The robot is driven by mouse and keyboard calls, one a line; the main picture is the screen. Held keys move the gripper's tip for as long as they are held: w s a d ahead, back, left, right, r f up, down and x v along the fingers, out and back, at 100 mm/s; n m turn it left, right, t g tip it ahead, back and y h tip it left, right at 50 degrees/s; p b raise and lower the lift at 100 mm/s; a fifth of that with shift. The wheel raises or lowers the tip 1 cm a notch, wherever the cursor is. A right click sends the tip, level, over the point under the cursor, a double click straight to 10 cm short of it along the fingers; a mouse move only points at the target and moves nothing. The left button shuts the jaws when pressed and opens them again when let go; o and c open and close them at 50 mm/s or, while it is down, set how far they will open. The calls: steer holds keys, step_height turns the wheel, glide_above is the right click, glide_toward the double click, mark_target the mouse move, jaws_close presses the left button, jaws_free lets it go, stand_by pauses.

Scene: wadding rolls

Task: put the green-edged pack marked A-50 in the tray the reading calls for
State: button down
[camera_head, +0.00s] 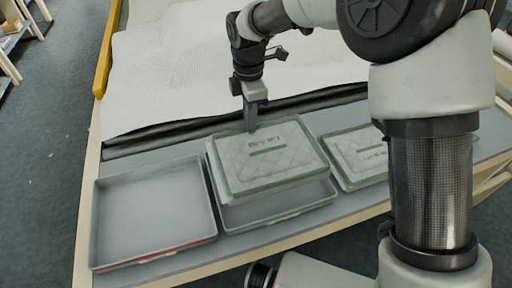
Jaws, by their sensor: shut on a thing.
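A pale quilted pack with green edges (287,164) is at the middle of the table. Its label is too blurred to read with certainty. My gripper (251,128) is shut on the pack's far edge. The pack is over the middle tray (290,212), covering much of it; I cannot tell whether they touch. The left tray (150,210) is empty and has a red stripe along its front. A similar green-edged pack (362,166) lies at the right, partly behind my arm; its label is also unclear. No reading is legible in this view.
A wide white quilted sheet (180,75) covers the back of the table, with a dark roller or bar (165,143) along its front. A yellow rail (104,55) is at the left edge. My arm hides the table's right side. Shelves (12,40) stand far left.

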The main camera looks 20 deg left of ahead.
step_height(320, 180, down, 6)
steer(key=shift+r, duration=0.1)
stand_by(0.4)
steer(key=shift+f, duration=0.6)
steer(key=c, duration=1.8)
jaws_free()
steer(key=shift+c, duration=0.2)
steer(key=shift+r, duration=0.15)
step_height(320, 180, up, 13)
steer(key=shift+r, duration=0.1)
